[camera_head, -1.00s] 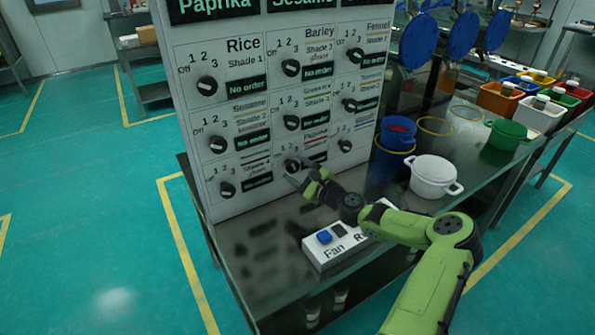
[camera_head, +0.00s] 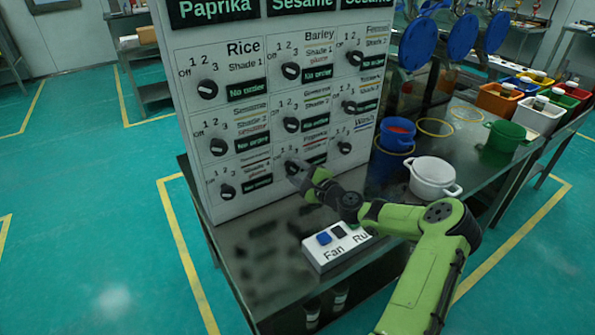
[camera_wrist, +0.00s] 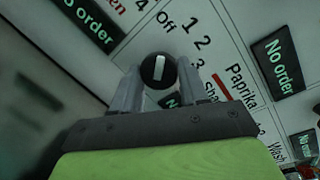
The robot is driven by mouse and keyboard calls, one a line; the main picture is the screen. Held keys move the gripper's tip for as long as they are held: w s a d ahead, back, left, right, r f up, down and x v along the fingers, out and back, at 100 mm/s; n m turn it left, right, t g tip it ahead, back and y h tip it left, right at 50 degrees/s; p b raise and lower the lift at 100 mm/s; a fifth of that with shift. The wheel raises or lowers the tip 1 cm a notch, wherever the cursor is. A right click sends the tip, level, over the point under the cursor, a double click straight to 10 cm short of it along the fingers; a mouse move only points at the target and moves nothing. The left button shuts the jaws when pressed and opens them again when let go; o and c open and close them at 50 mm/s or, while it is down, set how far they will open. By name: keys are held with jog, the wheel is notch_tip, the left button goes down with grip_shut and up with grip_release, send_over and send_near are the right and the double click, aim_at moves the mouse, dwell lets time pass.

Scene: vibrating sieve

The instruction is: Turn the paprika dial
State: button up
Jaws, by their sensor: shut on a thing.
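The paprika dial (camera_wrist: 158,68) is a round black knob with a white mark, beside the printed word "Paprika" in the wrist view. Its mark stands nearly upright in that picture, toward the "Off" end of the scale. In the head view the dial (camera_head: 291,165) is in the panel's bottom row, middle column, partly hidden by my gripper (camera_head: 298,172). In the wrist view my gripper (camera_wrist: 159,80) has one finger on each side of the knob and is shut on it.
The white panel (camera_head: 205,190) carries several other dials close around, each with a "No order" display. A switch box (camera_head: 335,248) with a blue button sits on the dark table below my arm. A white pot (camera_head: 434,175) and a blue container (camera_head: 397,135) stand to the right.

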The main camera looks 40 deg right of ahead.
jog(key=shift+n+g+h+b, duration=0.3)
jog(key=shift+n, duration=1.7)
jog(key=o, duration=1)
jog(key=shift+o, duration=0.2)
jog(key=s+r+p, duration=0.1)
jog(key=s, duration=1.4)
jog(key=shift+s+d+r+p, duration=0.35)
jog(key=shift+d+r+p, duration=0.05)
jog(key=shift+d, duration=0.05)
